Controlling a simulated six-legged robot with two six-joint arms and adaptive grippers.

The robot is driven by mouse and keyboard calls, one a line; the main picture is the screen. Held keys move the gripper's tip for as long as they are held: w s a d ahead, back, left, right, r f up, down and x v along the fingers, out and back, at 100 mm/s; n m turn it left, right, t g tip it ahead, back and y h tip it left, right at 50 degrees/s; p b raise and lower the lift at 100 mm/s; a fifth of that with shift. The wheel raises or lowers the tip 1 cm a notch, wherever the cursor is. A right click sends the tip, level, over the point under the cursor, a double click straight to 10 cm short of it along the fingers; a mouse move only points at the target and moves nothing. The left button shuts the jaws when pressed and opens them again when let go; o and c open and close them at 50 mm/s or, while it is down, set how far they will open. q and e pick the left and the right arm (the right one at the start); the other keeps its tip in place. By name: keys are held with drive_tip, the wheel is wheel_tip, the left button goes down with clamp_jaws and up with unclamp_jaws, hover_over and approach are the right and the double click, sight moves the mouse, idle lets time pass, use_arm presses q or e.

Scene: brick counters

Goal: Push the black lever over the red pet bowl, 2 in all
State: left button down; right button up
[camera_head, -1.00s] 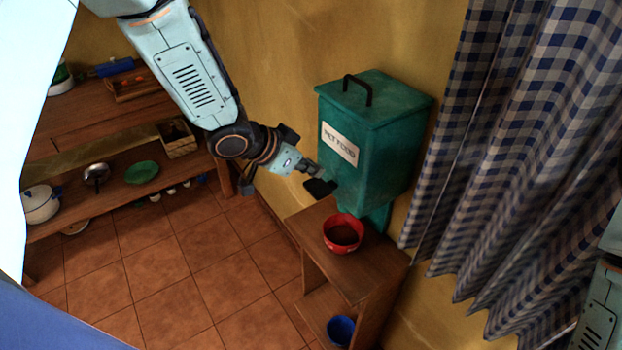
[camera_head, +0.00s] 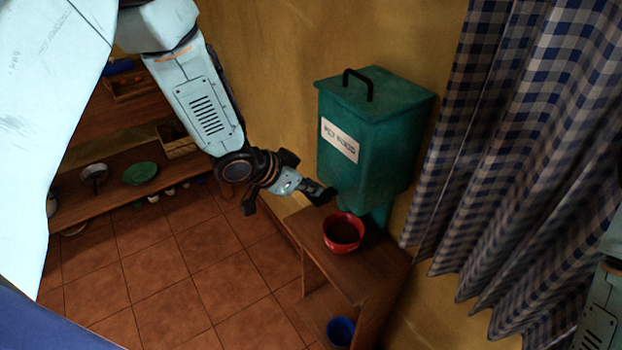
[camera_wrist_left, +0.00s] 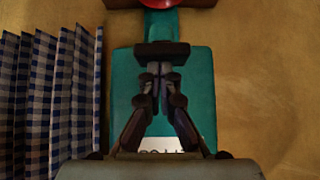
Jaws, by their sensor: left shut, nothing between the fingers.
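The green pet food dispenser (camera_head: 372,140) hangs on the wall above the red pet bowl (camera_head: 343,234), which sits upright on a wooden stand. The bowl's inside looks dark brown. The black lever (camera_wrist_left: 162,52) shows in the left wrist view as a dark bar just ahead of my fingertips. In the head view it is mostly hidden by my left gripper (camera_head: 322,192). That gripper is shut and empty, with its tips at the lever, apparently touching it, under the dispenser's front. In the left wrist view the closed fingers (camera_wrist_left: 157,80) point at the lever. My right gripper is out of view.
The wooden stand (camera_head: 365,275) holds a blue bowl (camera_head: 341,331) on its lower shelf. A checkered curtain (camera_head: 510,160) hangs right of the dispenser. A wooden shelf with a green plate (camera_head: 140,173) stands at the left. Tiled floor (camera_head: 190,260) is clear between.

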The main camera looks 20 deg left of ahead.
use_arm(q)
drive_tip(key=shift+s+f, duration=0.2)
drive_tip(key=shift+f, duration=0.05)
drive_tip(key=shift+w+r+p, duration=0.15)
drive_tip(key=shift+r+p, duration=0.5)
drive_tip(key=shift+p, duration=0.1)
drive_tip(key=w+d+r+p+v, duration=0.1)
drive_tip(key=p+v, duration=0.1)
drive_tip(key=v, duration=1)
drive_tip(key=shift+r, duration=0.35)
drive_tip(key=shift+w, duration=0.1)
